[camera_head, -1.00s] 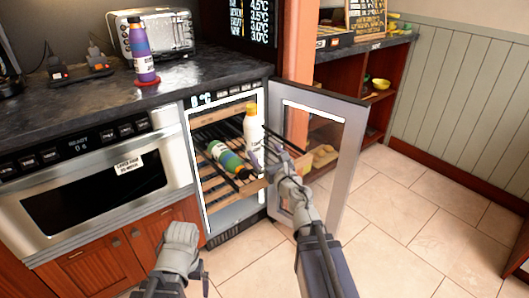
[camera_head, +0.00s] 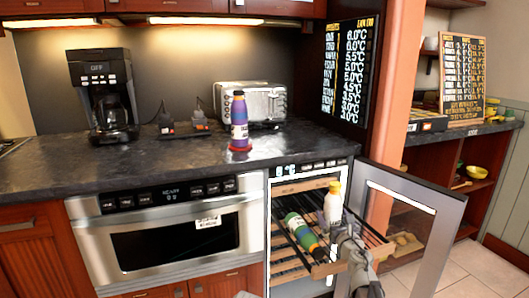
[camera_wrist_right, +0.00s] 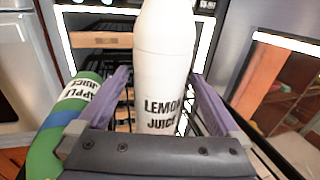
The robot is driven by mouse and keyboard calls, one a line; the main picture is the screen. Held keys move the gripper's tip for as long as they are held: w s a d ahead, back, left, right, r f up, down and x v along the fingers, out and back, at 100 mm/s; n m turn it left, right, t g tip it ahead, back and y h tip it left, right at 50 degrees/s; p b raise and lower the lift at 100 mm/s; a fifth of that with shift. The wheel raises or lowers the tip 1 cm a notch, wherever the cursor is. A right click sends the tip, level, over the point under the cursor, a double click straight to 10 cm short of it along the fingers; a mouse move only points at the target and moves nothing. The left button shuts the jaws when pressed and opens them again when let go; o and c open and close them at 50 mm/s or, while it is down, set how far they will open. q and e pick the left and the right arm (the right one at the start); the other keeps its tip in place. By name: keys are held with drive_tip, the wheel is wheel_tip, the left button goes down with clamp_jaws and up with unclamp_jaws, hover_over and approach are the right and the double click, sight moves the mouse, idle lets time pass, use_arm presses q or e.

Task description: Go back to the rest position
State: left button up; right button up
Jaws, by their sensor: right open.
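The white lemon juice bottle (camera_head: 332,207) with a yellow cap stands upright on the cooler's pulled-out wooden rack. In the right wrist view the bottle (camera_wrist_right: 165,60) stands between the two purple fingers of my right gripper (camera_wrist_right: 158,88), which are open with gaps on both sides. In the head view my right gripper (camera_head: 347,236) is at the rack's front, just by the bottle. A green apple juice bottle (camera_head: 303,234) lies on the rack to its left; it also shows in the wrist view (camera_wrist_right: 62,125). My left gripper is not in view.
The open glass door (camera_head: 452,205) stands right of my right arm. The rack (camera_head: 290,262) juts out of the cooler. On the counter (camera_head: 60,172) stand a coffee machine (camera_head: 103,95), a purple bottle (camera_head: 239,125) on a red coaster, and a toaster (camera_head: 262,103).

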drive_tip(key=shift+w+a+f, duration=0.1)
drive_tip(key=shift+w, duration=0.8)
drive_tip(key=shift+s+f, duration=0.1)
drive_tip(key=shift+s, duration=0.05)
drive_tip(key=shift+s+r, duration=0.2)
drive_tip(key=shift+s, duration=0.3)
drive_tip(key=s, duration=0.7)
drive_tip(key=s+d, duration=0.1)
drive_tip(key=s, duration=0.3)
drive_tip(key=shift+s, duration=0.1)
drive_tip(key=w, duration=0.8)
drive_tip(key=w+a, duration=0.1)
drive_tip(key=w, duration=0.3)
drive_tip(key=shift+w+f, duration=0.1)
drive_tip(key=shift+w, duration=0.2)
wheel_tip(320, 180, up, 19)
drive_tip(key=p, duration=1.9)
hover_over(335, 183)
drive_tip(key=shift+w+d+f, duration=0.1)
drive_tip(key=shift+f, duration=0.05)
drive_tip(key=shift+b, duration=0.3)
